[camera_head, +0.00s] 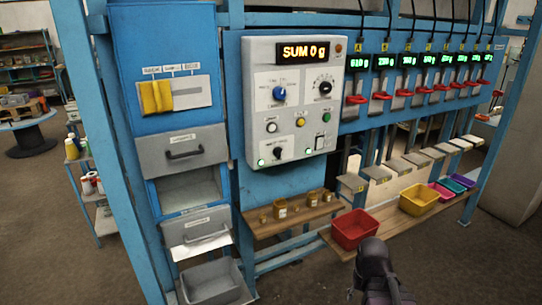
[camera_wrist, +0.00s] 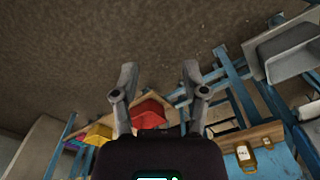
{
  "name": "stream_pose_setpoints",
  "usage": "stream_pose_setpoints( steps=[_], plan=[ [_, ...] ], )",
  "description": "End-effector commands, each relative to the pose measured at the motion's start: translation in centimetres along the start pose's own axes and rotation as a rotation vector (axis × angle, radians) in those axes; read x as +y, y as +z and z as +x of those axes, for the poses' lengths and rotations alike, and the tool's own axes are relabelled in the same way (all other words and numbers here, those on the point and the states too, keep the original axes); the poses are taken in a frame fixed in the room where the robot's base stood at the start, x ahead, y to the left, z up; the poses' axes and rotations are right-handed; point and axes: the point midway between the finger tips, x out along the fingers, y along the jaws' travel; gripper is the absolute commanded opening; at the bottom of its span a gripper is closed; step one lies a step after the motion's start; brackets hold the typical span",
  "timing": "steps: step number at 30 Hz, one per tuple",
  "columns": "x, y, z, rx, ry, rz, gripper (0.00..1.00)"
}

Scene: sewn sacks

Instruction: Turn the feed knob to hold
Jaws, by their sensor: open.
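The white control panel (camera_head: 294,105) hangs on the blue frame in the head view, with an orange display reading "SUM 0 g". It carries a blue knob (camera_head: 279,94) at upper left, a black knob (camera_head: 325,88) at upper right and a dark knob (camera_head: 278,152) at lower left. The labels are too small to read, so I cannot tell which is the feed knob or its setting. My gripper (camera_wrist: 160,75) is open and empty in the wrist view, its fingers wide apart. In the head view, my dark arm end is low, below and right of the panel, touching no knob.
A wooden shelf (camera_head: 290,219) with small jars sits below the panel. A red bin (camera_head: 354,229) and a yellow bin (camera_head: 419,199) stand on the bench at right. A drawer cabinet (camera_head: 166,62) with a yellow slider stands left. Space before the panel is clear.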

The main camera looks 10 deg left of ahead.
Motion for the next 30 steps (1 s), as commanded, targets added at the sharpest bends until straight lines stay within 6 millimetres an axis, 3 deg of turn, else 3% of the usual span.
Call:
stream_pose_setpoints(
  steps=[10, 14, 20, 23, 30],
  plan=[
    [0.0, 0.0, 0.0, 0.0, 0.0, 0.0, 0.57],
    [-0.1, -0.1, 0.0, 0.004, -0.005, 0.001, 0.94],
    [-0.9, -1.8, -0.4, 0.05, -0.071, 0.014, 0.94],
    [-2.3, -3.4, -0.9, 0.098, -0.146, 0.035, 0.94],
    [-8.5, -9.4, -3.8, 0.255, -0.438, 0.153, 0.94]
  ],
)
